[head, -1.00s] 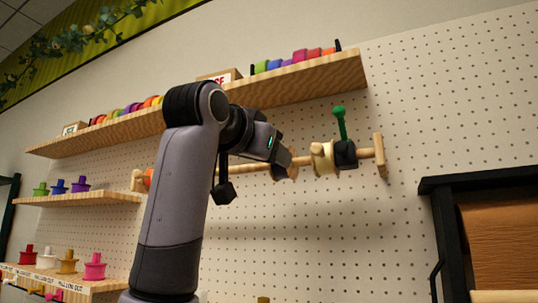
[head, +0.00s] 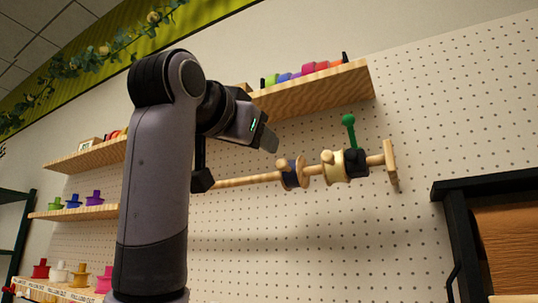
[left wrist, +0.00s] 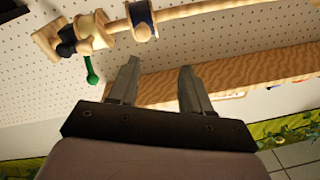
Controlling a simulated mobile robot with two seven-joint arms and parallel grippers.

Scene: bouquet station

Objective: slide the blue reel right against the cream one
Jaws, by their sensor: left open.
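The blue reel (head: 293,173), with wooden flanges and a dark blue band, hangs on a horizontal wooden rod (head: 247,181). The cream reel (head: 334,167) is to its right, with a short stretch of bare rod between them. A black clamp (head: 356,163) with a green knob (head: 348,120) sits against the cream reel's right side. My left gripper (head: 270,141) is open and empty, above and left of the blue reel. In the left wrist view its parted fingers (left wrist: 158,78) are clear of the blue reel (left wrist: 141,20) and cream reel (left wrist: 93,31).
A wooden shelf (head: 315,88) with coloured rolls runs above the rod, close over my gripper. A wooden end bracket (head: 390,160) closes the rod at the right. A black rack (head: 455,230) with brown paper stands lower right. The pegboard below the rod is clear.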

